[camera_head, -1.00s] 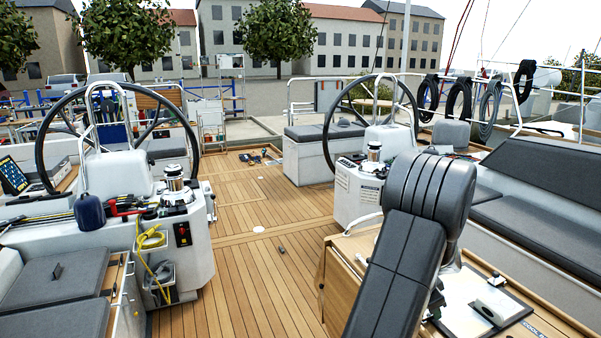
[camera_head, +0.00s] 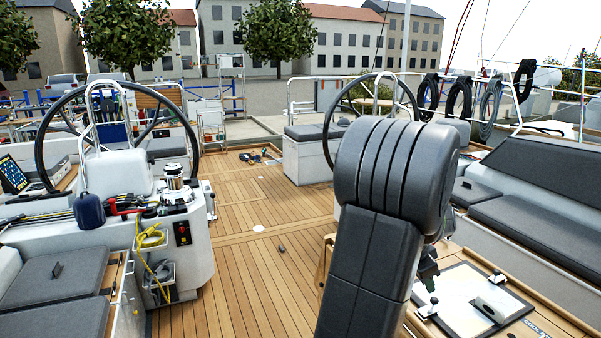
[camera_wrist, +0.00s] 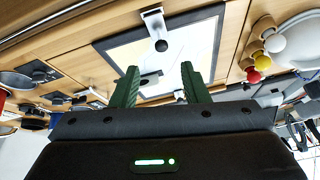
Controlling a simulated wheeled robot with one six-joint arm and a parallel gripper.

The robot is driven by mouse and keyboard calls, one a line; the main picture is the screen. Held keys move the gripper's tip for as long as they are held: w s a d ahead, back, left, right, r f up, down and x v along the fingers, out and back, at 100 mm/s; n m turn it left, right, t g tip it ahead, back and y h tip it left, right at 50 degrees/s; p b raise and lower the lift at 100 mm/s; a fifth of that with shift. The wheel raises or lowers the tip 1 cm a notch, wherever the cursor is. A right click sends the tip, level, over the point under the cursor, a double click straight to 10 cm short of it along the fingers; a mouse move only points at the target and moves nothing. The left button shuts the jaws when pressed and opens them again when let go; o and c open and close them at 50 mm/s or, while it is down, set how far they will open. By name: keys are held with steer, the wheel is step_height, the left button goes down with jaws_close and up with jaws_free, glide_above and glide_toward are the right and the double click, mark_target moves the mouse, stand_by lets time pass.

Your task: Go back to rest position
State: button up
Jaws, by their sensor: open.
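My gripper (camera_wrist: 158,85) shows in the wrist view with two green fingers standing apart and nothing between them. It is open and empty. Beyond the fingers is a pale panel with a dark frame (camera_wrist: 122,45) and black-knobbed latches, set in a wooden surface. In the head view the same kind of framed hatch (camera_head: 458,315) lies at the lower right. My dark arm rises in front of it and hides most of my gripper there.
Two steering wheels (camera_head: 40,140) stand left and right of the wooden deck (camera_head: 265,285). A console with a winch (camera_head: 174,185) is at left. Grey cushions (camera_head: 530,215) line the right side.

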mark_target(432, 300)
steer(key=p+x, duration=0.1)
steer(key=x, duration=1.1)
steer(key=shift+d+f, duration=0.15)
steer(key=shift+f, duration=0.1)
steer(key=shift+w, duration=0.15)
steer(key=shift+r+t+h, duration=0.15)
steer(key=shift+t+h, duration=0.15)
steer(key=shift+h, duration=0.5)
steer(key=shift+s+a+r+t+h, duration=0.1)
steer(key=shift+s+a+t+h, duration=0.1)
steer(key=shift+a+t+h, duration=0.25)
steer(key=shift+s+a+r+t+h, duration=0.1)
steer(key=shift+a+t+h, duration=0.1)
steer(key=shift+h, duration=0.5)
steer(key=shift+s+a+r+t+h, duration=0.1)
steer(key=shift+a+t+h, duration=0.05)
steer(key=shift+h, duration=0.5)
